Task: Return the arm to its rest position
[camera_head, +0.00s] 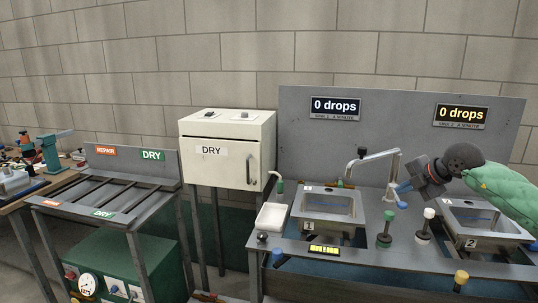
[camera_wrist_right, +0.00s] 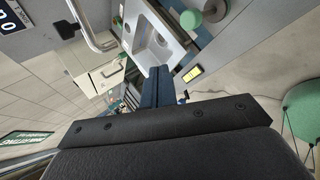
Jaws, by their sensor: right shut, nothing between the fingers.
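My right arm (camera_head: 505,188) comes in from the right in the head view, with a green sleeve and a dark wrist. Its gripper (camera_head: 402,188) has blue fingers and hangs above the sink counter, between sink 1 (camera_head: 330,232) and sink 2 (camera_head: 490,238). In the right wrist view the blue fingers (camera_wrist_right: 166,74) are together with nothing between them. My left gripper is in neither view.
A tap (camera_head: 372,155) stands close left of the gripper. Green and white knobs (camera_head: 385,236) rise from the counter below. A grey back panel with two "0 drops" displays (camera_head: 336,107) stands behind. A white DRY cabinet (camera_head: 228,149) and a slatted rack (camera_head: 105,190) are further left.

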